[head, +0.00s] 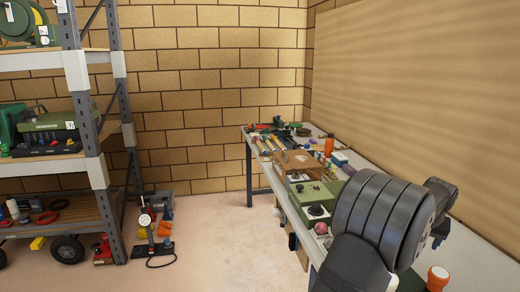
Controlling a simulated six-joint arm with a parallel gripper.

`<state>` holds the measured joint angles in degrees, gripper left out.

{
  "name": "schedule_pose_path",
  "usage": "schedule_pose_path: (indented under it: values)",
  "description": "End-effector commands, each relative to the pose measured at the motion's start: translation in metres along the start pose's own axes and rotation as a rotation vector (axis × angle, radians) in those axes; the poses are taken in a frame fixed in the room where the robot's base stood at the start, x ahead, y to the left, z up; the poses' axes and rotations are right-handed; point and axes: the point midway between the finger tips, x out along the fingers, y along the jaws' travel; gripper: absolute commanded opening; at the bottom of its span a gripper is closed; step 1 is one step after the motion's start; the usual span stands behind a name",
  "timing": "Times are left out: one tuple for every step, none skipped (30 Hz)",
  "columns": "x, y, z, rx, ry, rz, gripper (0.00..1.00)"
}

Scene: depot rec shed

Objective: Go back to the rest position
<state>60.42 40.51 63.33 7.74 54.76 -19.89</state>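My arm (385,225) fills the lower right of the head view as thick dark grey links, raised in front of the workbench (455,250). Behind its large rounded joint a smaller dark end part shows, apparently my gripper (440,238). It is over the right side of the bench. Its fingers cannot be made out, so I cannot tell whether it is open or shut, or whether it holds anything.
The bench carries a green box (316,200) with a black knob, a pink ball (321,228), an orange bottle (329,146), a wooden tray (297,161) and an orange-capped container (437,277). Loaded shelves (88,125) stand left; a dial-gauge stand (149,232) is on the floor. Middle floor is clear.

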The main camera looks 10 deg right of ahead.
Motion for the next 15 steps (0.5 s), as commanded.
schedule_pose_path:
  values:
    - [0.008, 0.000, 0.004, 0.000, -0.002, -0.001, 0.70]
    - [0.011, 0.000, 0.006, 0.000, -0.002, -0.001, 0.70]
    - [0.016, 0.000, 0.007, 0.000, -0.003, -0.001, 0.70]
    - [0.019, 0.000, 0.009, 0.000, -0.002, -0.001, 0.70]
    - [0.021, 0.000, 0.009, 0.000, -0.001, 0.000, 0.70]
    - [0.024, 0.000, 0.010, 0.000, -0.001, 0.000, 0.70]
    - [0.025, 0.000, 0.011, 0.000, 0.000, 0.000, 0.70]
    - [0.026, 0.000, 0.012, 0.000, -0.001, 0.000, 0.70]
    - [0.028, 0.000, 0.012, 0.000, -0.001, 0.000, 0.70]
    - [0.028, 0.000, 0.013, 0.000, -0.001, 0.000, 0.70]
    - [0.029, 0.000, 0.013, 0.000, -0.001, 0.000, 0.70]
    - [0.029, 0.000, 0.013, 0.000, 0.000, 0.000, 0.70]
    - [0.029, 0.000, 0.013, 0.000, 0.000, 0.000, 0.70]
    - [0.029, 0.000, 0.013, 0.000, 0.000, 0.000, 0.70]
    - [0.029, 0.000, 0.013, 0.000, 0.000, 0.000, 0.70]
